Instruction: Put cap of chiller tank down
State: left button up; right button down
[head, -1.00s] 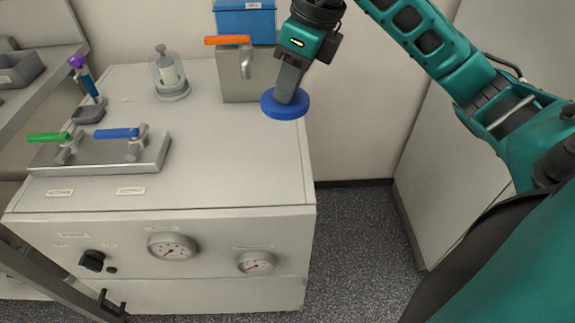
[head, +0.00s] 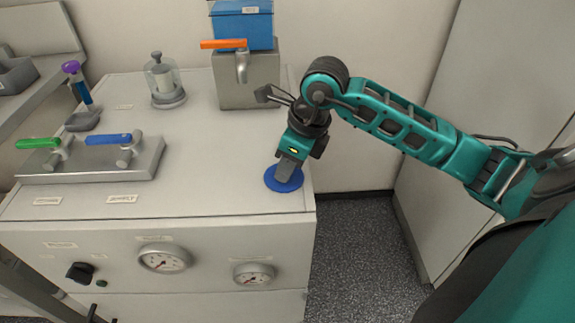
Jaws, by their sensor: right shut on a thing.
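The blue round cap (head: 271,182) is at the front right of the white bench top, close to the right edge. My right gripper (head: 286,172) points down and is shut on the cap from above. The cap looks level and appears to lie on or just above the surface; I cannot tell whether it touches. The grey chiller tank (head: 248,88) with an orange-handled tap (head: 224,44) stands at the back right of the bench, with a blue box-like part (head: 243,28) on top. My left gripper is not in view.
A valve plate (head: 95,165) with green and blue handles lies at the left. A glass vessel (head: 164,82) and a purple-topped tube in a stand (head: 82,120) are behind it. Gauges (head: 164,258) are on the front face. The bench middle (head: 205,150) is clear.

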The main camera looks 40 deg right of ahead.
jog(key=shift+f, duration=0.2)
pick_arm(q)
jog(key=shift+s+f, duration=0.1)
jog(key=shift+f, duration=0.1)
pick_arm(e)
jog(key=c, duration=0.9)
grip_release()
jog(key=shift+r, duration=0.1)
jog(key=shift+c, duration=0.2)
jog(key=shift+r, duration=0.2)
pick_arm(q)
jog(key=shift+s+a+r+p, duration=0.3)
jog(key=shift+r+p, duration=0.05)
jog(key=shift+p, duration=0.6)
pick_arm(e)
jog(key=v, duration=1.1)
jog(key=shift+r, duration=0.4)
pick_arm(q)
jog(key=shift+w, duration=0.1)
pick_arm(e)
jog(key=shift+s, duration=0.15)
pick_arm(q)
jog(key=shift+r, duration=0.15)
